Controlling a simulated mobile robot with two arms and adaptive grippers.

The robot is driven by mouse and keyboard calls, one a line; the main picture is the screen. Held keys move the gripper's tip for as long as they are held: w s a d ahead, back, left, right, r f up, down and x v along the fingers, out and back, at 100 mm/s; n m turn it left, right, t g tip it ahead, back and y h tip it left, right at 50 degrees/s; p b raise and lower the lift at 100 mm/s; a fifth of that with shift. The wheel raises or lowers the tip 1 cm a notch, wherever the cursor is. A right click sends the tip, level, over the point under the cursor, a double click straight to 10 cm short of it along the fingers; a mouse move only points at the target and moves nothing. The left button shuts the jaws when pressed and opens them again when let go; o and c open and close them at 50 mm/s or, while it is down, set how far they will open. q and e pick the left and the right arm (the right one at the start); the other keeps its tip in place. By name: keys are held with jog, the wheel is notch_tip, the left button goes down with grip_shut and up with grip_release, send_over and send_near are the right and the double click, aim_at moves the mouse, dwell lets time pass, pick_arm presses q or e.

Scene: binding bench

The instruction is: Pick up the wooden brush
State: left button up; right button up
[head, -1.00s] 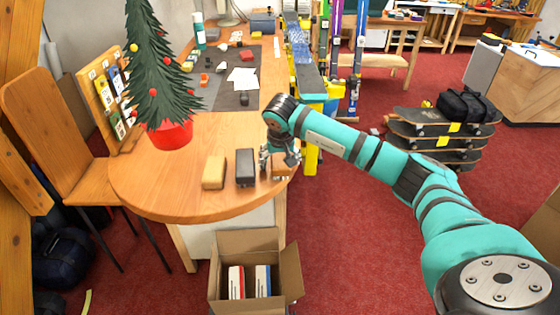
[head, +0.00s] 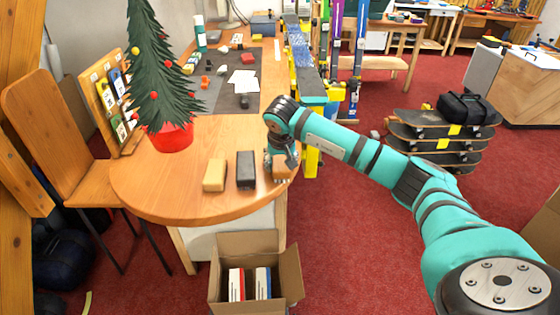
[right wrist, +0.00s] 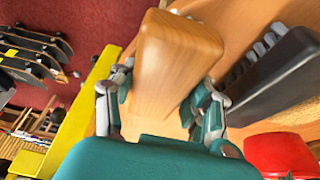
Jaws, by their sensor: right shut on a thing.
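The wooden brush (head: 283,174) is near the right edge of the round end of the table, under my right gripper (head: 281,164). In the right wrist view the wooden brush (right wrist: 176,55) is a light brown block with grey bristles just showing at its far end. My right gripper (right wrist: 160,108) is shut on it, one finger on each side. I cannot tell whether it still touches the table. My left gripper is not in view.
A black brush (head: 246,170) lies close left of the wooden one, then a tan block (head: 214,175). A small Christmas tree in a red pot (head: 170,137) stands farther back. An open cardboard box (head: 254,243) is on the floor in front.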

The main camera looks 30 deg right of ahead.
jog(key=shift+d+r+b, duration=0.1)
jog(key=shift+r+b, duration=0.3)
notch_tip(320, 180, up, 2)
jog(key=shift+w+r+b, duration=0.1)
jog(key=shift+r+b, duration=0.15)
jog(key=shift+b, duration=0.25)
jog(key=s+d+r+b, duration=0.1)
jog(key=s+d+b, duration=0.1)
jog(key=s, duration=0.5)
jog(key=s+d+r+b, duration=0.1)
jog(key=s+d, duration=0.3)
jog(key=s, duration=0.4)
jog(key=shift+b, duration=0.85)
